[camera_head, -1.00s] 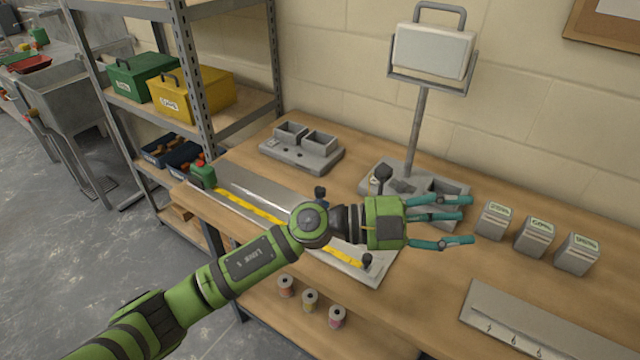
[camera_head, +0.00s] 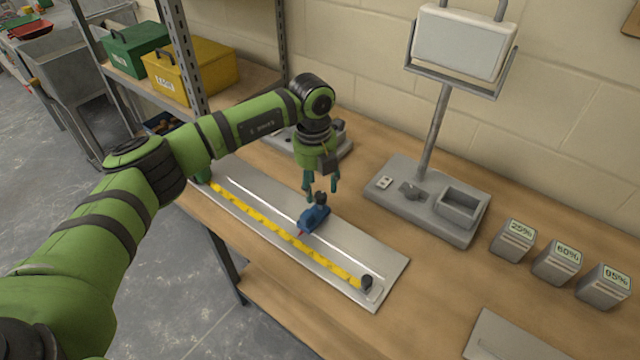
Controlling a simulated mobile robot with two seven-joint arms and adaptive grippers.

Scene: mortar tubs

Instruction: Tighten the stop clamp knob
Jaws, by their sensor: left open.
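The stop clamp (camera_head: 314,219) is a small blue block with a red pointer, sitting on the grey metal measuring board (camera_head: 379,262) beside its yellow scale. Its black knob (camera_head: 321,198) sticks up at the top. My left gripper (camera_head: 321,190) points down over the clamp, its teal fingers apart. The fingertips are close to the knob, at about its height; I cannot tell whether they touch it. My right gripper is not in view.
A grey lamp stand (camera_head: 422,197) with a white panel (camera_head: 462,42) stands behind the board. Several grey labelled blocks (camera_head: 556,263) stand at the right. A grey plate (camera_head: 508,338) lies at the lower right. Bench between board and blocks is clear.

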